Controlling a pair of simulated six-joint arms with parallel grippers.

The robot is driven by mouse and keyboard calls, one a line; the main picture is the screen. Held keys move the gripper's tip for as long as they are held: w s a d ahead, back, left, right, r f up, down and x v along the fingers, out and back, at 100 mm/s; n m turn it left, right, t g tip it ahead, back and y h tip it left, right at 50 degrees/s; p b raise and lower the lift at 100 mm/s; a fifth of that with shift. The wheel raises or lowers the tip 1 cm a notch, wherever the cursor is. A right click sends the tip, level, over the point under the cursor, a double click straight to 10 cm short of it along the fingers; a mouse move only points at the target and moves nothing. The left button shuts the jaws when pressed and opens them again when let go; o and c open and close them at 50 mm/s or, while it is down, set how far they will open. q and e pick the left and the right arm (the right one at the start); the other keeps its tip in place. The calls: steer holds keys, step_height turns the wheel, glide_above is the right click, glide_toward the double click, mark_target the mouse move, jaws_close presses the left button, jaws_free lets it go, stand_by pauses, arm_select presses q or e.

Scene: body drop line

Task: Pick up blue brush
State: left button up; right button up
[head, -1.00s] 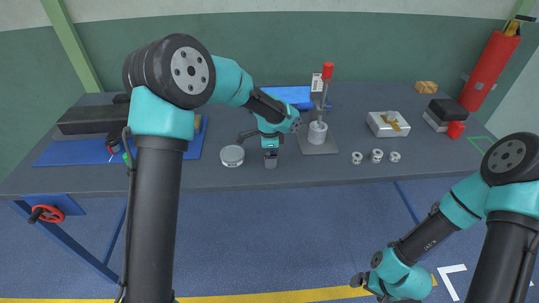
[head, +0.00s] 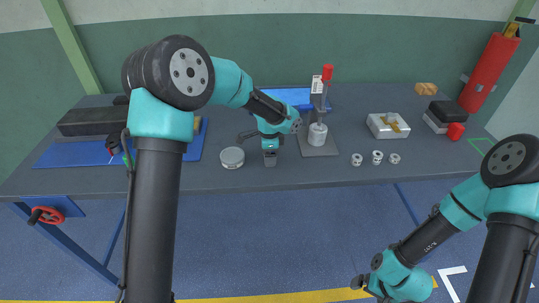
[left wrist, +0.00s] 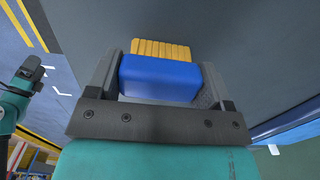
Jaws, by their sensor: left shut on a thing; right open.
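The blue brush (left wrist: 160,79), a blue block with yellow bristles, sits between the fingers of my left gripper (left wrist: 158,70) in the left wrist view. The gripper is shut on it, with a finger on each side. In the head view my left gripper (head: 270,158) is over the front middle of the bench, and the brush is hidden or too small to make out there. I cannot tell whether the bristles touch the bench. My right gripper (head: 366,285) is open and empty, low in front of the bench.
On the grey bench (head: 330,172) a round white tin (head: 232,158) stands just left of my left gripper. A stand with a red handle (head: 327,72) is to its right.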

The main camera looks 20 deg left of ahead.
arm_select(q)
step_height(320, 180, up, 2)
steer(key=shift+r, duration=0.2)
steer(key=s+d+r, duration=0.1)
steer(key=s+d, duration=0.1)
steer(key=s, duration=0.5)
steer(key=s+d+r, duration=0.1)
steer(key=s+d, duration=0.1)
steer(key=s, duration=0.6)
steer(key=shift+s+d+r, duration=0.15)
steer(key=shift+s+d, duration=0.05)
steer(key=shift+s, duration=0.05)
steer(key=o, duration=0.4)
steer(key=shift+c, duration=1.5)
